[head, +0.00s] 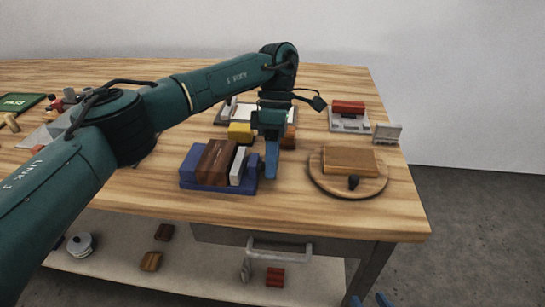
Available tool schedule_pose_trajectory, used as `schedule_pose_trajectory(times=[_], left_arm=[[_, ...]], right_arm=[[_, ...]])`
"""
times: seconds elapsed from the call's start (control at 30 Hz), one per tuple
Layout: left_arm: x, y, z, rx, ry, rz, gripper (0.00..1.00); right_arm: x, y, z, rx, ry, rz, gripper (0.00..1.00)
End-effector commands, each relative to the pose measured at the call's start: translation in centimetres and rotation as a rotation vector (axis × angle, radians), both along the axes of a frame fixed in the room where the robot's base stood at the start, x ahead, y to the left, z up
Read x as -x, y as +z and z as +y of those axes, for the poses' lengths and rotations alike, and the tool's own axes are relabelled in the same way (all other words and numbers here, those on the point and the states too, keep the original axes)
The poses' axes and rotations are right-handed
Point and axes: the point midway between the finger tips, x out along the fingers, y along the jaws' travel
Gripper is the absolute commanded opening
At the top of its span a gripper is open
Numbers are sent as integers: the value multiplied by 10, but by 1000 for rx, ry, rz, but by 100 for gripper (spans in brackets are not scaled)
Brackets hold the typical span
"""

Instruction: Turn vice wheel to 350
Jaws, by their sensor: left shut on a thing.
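The blue vice (188,177) stands near the front of the table, with a brown wooden block (215,161) and a pale grey jaw piece (239,166) in it. My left gripper (271,165) points down at the vice's right side. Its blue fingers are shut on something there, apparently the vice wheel. The wheel is hidden by the fingers, so its angle cannot be read. My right gripper (370,300) shows only as two blue fingertips, set apart, at the bottom edge, in front of the table.
A round wooden board (321,183) with a tan block (348,161) and a dark knob lies to the right. A grey fixture with a red block (348,107) stands behind. A yellow block (240,133) is behind the vice. The front right tabletop is clear.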

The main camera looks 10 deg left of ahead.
Motion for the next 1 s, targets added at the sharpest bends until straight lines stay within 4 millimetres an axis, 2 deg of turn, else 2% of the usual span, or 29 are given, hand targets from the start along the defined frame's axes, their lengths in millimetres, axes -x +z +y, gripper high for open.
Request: schedule_pose_trajectory(times=[0.13,0.17,0.4,0.73,1.0], left_arm=[[0,0,0,1,-2,-1,18],[0,0,0,1,-2,-1,43],[0,0,0,0,-1,-1,62],[-3,5,0,0,1,-3,62],[-18,39,-1,-2,1,-3,62]], right_arm=[[0,0,0,-1,0,0,36],[0,0,0,-1,0,0,36],[0,0,0,-1,0,0,36],[0,0,0,-1,0,-1,36],[0,2,0,-1,0,2,36]])
